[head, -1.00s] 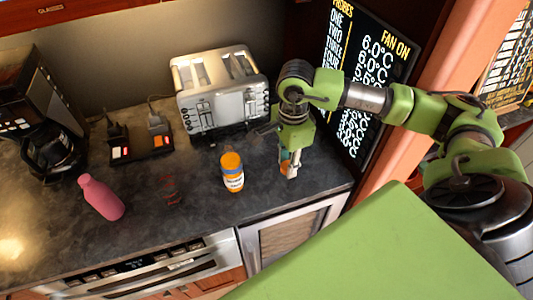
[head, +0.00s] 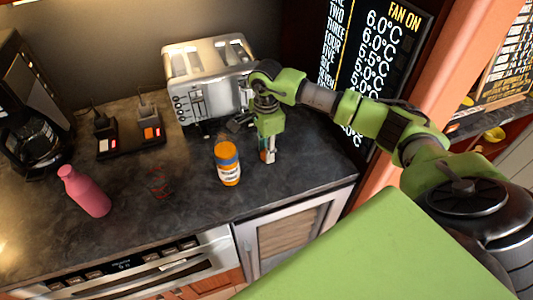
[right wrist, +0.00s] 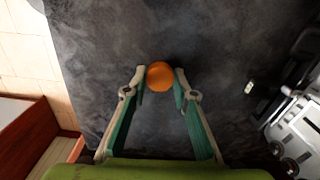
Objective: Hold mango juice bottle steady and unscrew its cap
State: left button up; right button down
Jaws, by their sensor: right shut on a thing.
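An orange bottle (head: 228,165) with a white label and a blue band stands upright on the dark counter. I take it for the mango juice bottle. My right gripper (head: 267,156) points down just to its right, with a gap between them. In the right wrist view, the fingertips of that gripper (right wrist: 160,78) are shut on an orange round thing (right wrist: 160,75). I cannot tell whether this is a cap or the top of something larger. My left gripper is not in view.
A metal toaster (head: 208,82) stands behind, against the wall. A pink bottle (head: 84,192) stands at the left, with a coffee maker (head: 38,145) behind it. A thin red thing (head: 160,182) lies left of the orange bottle. The counter's right front is clear.

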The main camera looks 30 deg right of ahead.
jog(key=shift+f, duration=0.15)
jog(key=shift+f, duration=0.15)
jog(key=c, duration=1.7)
grip_release()
jog(key=shift+r, duration=0.3)
jog(key=shift+r+b, duration=1.95)
jog(key=shift+r, duration=3.95)
